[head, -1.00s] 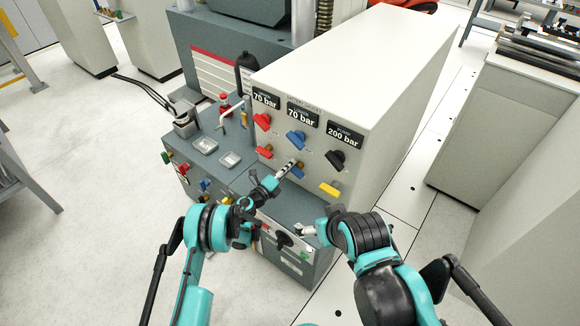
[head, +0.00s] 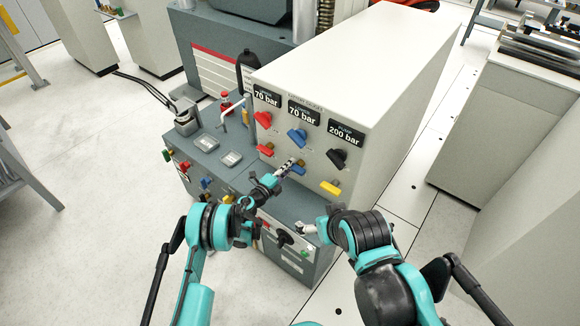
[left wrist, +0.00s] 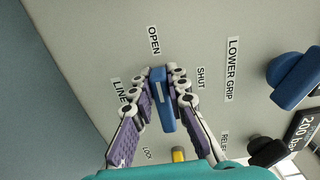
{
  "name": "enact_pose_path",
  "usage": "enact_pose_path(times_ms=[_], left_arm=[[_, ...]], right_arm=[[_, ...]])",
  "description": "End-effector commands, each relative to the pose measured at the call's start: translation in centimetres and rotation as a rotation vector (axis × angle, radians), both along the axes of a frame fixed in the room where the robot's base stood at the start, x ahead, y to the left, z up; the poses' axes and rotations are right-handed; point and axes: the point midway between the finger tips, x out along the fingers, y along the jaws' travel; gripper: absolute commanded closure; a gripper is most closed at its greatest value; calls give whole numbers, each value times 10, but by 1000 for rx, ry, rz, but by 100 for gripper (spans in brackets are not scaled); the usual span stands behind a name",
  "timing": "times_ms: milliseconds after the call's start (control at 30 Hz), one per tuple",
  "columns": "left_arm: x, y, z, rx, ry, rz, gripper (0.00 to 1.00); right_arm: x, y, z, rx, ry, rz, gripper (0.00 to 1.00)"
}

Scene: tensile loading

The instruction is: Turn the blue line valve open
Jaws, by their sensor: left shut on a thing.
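The blue line valve handle (left wrist: 164,100) sits upright between my left gripper's fingers in the left wrist view. Its upper end points between the OPEN label (left wrist: 153,40) and the SHUT label (left wrist: 200,77), nearer OPEN. My left gripper (left wrist: 165,88) is shut on it, one finger along each side. In the head view the left gripper (head: 284,170) reaches the front panel, where the handle (head: 297,168) is partly hidden by the fingers. My right gripper (head: 306,229) is low before the cabinet, small, its fingers unclear.
The panel also bears red knobs (head: 263,120), an upper blue knob (head: 297,138), a black knob (head: 337,158) and a yellow handle (head: 330,187). Displays read 70, 70 and 200 bar. A grey ledge (head: 300,205) juts out below the panel.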

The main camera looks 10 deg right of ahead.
Motion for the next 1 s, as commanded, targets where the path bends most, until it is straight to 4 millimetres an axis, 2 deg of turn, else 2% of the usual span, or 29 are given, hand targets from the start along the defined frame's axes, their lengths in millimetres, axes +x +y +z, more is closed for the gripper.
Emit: enact_pose_path(times_ms=[133,167,200,233,567,1000], left_arm=[[0,-1,1,-3,2,-1,100],[0,-1,1,-3,2,-1,77],[0,-1,1,-3,2,-1,67],[0,-1,1,-2,1,-1,64],[-2,2,0,-1,0,0,64],[-41,53,1,-1,0,0,64]], right_arm=[[0,0,0,0,0,0,14],[0,0,0,0,0,0,14],[0,0,0,0,0,0,14],[0,0,0,0,0,0,14],[0,0,0,0,0,0,14],[0,0,0,0,0,0,14]])
